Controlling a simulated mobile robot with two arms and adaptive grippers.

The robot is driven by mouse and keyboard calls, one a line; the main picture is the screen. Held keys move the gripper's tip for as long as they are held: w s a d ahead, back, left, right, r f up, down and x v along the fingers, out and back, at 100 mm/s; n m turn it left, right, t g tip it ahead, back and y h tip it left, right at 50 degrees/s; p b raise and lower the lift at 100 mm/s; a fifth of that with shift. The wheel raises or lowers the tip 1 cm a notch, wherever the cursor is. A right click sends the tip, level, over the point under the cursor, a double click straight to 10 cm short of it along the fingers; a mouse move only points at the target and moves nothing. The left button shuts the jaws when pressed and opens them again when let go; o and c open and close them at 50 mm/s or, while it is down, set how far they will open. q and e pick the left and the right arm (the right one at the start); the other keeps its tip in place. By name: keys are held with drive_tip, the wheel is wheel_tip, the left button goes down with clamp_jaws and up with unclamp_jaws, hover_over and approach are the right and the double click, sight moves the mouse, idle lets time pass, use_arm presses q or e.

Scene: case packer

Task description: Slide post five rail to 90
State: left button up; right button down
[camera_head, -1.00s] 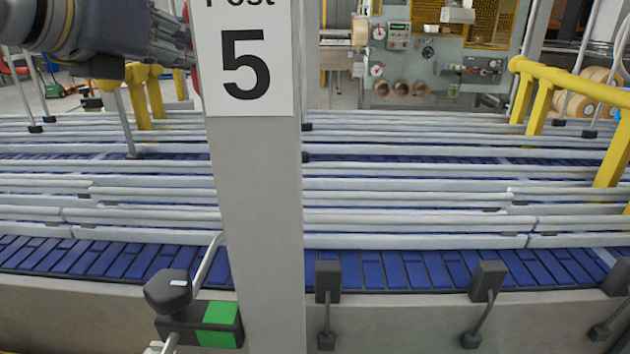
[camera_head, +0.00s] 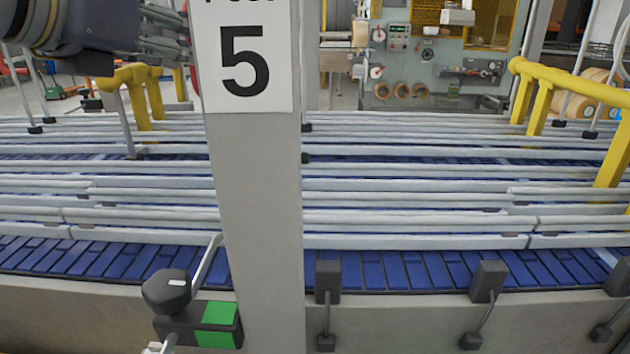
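The grey post (camera_head: 262,215) stands upright near the middle, with a white sign (camera_head: 243,62) bearing a black 5. At its lower left is a dark clamp block with a green face (camera_head: 217,325) and a black knob (camera_head: 167,290). A thin pale rod (camera_head: 205,262) rises from the knob area beside the post. Pale guide rails (camera_head: 400,242) run left to right behind the post. My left gripper (camera_head: 172,32) is at the top left, beside the sign and well above the knob. Its grey fingers show, but their opening is unclear. My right gripper is out of view.
A blue slatted conveyor belt (camera_head: 400,270) runs under the rails. Dark brackets (camera_head: 488,281) line its near edge. Yellow tubular frames (camera_head: 575,82) stand at the right and far left. A grey-green machine (camera_head: 440,60) stands behind.

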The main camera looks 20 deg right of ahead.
use_arm(q)
drive_tip(key=b+v, duration=0.1)
drive_tip(key=v, duration=0.5)
idle(0.3)
idle(0.4)
